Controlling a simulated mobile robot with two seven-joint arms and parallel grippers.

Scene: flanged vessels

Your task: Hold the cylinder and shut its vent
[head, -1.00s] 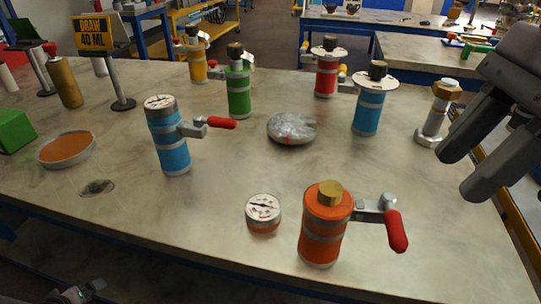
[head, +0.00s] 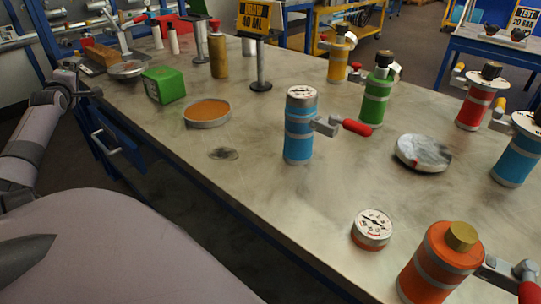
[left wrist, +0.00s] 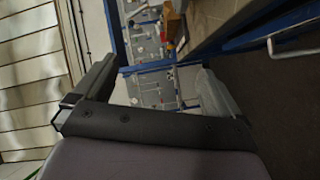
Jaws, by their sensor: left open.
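Several flanged cylinders stand upright on the bench; the frames do not show which one the task means. A blue one (head: 298,128) has a gauge on top and a side valve with a red lever (head: 357,127) pointing right. An orange one (head: 432,268) has a brass cap and a side valve, partly cut off at the lower right. Green (head: 376,93), yellow (head: 339,55), red (head: 475,102) and another blue (head: 518,150) stand farther back. My right gripper is out of view.
A loose gauge (head: 373,228), a grey disc (head: 423,153), an orange-filled dish (head: 207,112), a green box (head: 163,84) and a sign stand (head: 261,60) are on the bench. A drawer handle (head: 105,141) sticks out from its front. Bench surface around the dark spot is clear.

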